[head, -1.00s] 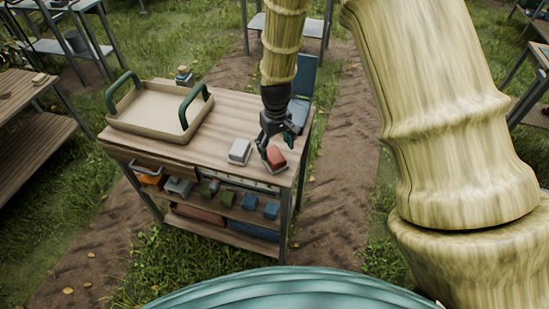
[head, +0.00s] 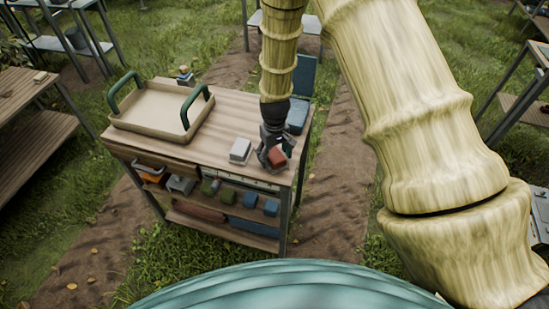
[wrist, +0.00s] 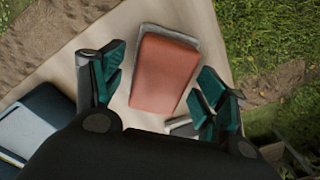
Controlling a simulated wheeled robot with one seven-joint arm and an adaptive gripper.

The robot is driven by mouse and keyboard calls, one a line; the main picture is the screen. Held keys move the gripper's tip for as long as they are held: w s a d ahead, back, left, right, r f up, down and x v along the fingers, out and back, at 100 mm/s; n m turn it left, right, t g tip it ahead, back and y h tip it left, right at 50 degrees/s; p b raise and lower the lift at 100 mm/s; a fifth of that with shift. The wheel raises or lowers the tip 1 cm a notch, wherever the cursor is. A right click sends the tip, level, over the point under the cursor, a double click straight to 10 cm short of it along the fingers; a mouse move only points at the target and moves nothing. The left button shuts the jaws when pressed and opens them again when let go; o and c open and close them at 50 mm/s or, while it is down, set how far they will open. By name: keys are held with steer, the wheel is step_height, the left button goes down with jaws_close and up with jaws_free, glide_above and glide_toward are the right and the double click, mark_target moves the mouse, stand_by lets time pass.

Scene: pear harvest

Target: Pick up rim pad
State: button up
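A red pad with a pale grey edge (wrist: 165,72) lies on the wooden table near its right front corner. It also shows in the head view (head: 277,156), partly hidden by my gripper. It is the only pad-like thing under my gripper, and I cannot read a label on it. My gripper (wrist: 160,88) is open over it, with teal fingertips on either side. Gaps show between both fingers and the pad. In the head view my gripper (head: 272,152) points down at the pad.
A pale grey block (head: 240,150) sits just left of the red pad. A beige tray with green handles (head: 150,118) fills the table's left side. A blue item (head: 297,117) is behind my gripper. The shelves below hold several small items.

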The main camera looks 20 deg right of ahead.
mark_target(275, 154)
steer(key=c, duration=1.1)
steer(key=shift+r, duration=0.15)
steer(key=shift+r+b, duration=1.15)
steer(key=shift+r, duration=0.45)
steer(key=s+d+r+b, duration=0.1)
steer(key=s+b, duration=0.4)
steer(key=s, duration=1.1)
steer(key=shift+d+r, duration=0.2)
steer(key=shift+r, duration=0.05)
